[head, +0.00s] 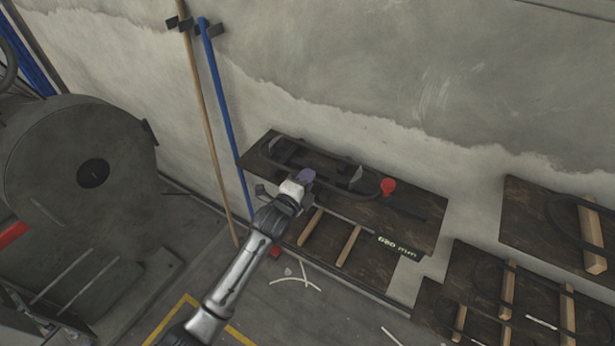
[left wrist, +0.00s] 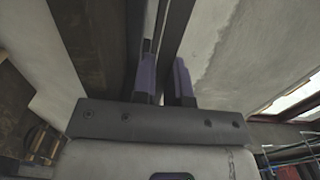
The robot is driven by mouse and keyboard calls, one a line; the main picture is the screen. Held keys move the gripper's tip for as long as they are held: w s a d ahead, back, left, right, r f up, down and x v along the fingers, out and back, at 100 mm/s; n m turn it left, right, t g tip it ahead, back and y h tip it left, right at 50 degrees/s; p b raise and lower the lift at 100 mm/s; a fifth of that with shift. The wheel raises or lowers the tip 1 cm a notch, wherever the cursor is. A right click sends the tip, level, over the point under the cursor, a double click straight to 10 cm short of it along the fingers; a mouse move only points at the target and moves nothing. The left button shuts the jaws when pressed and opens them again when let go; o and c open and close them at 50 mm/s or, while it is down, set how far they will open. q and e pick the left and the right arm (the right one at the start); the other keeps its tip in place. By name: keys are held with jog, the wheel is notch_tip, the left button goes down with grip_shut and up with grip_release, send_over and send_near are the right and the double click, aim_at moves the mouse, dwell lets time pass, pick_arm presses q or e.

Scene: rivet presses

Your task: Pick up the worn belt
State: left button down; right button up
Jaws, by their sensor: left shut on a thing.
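A black belt (head: 325,153) lies in a long loop on the upper dark wooden board (head: 420,215). I cannot make out wear on it. My left gripper (head: 306,178) is at the near side of this loop, over the board. In the left wrist view the two purple fingers (left wrist: 164,82) stand a little apart, with a dark band (left wrist: 172,38) running between them. The gripper is shut on this band, which looks like the belt. The fingertips' contact is hidden in the head view. My right gripper is in neither view.
A "680 mm" label (head: 397,246) is on the board's front. More boards with belts and wooden pegs (head: 508,290) are at right. A large grey round machine (head: 75,170) stands left. Wooden (head: 208,120) and blue (head: 224,110) poles lean on the wall.

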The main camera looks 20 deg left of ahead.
pick_arm(q)
notch_tip(320, 180, up, 2)
jog(key=shift+p, duration=0.5)
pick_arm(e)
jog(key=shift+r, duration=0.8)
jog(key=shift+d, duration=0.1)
pick_arm(q)
jog(key=s+a+r+p, duration=0.1)
jog(key=s+r+p, duration=0.1)
jog(key=s+p, duration=0.4)
jog(key=s+a+r+p, duration=0.1)
jog(key=s+r+p, duration=0.2)
jog(key=s+p, duration=0.3)
jog(key=shift+s+a+p, duration=0.25)
jog(key=shift+s+p, duration=0.1)
jog(key=shift+s, duration=0.55)
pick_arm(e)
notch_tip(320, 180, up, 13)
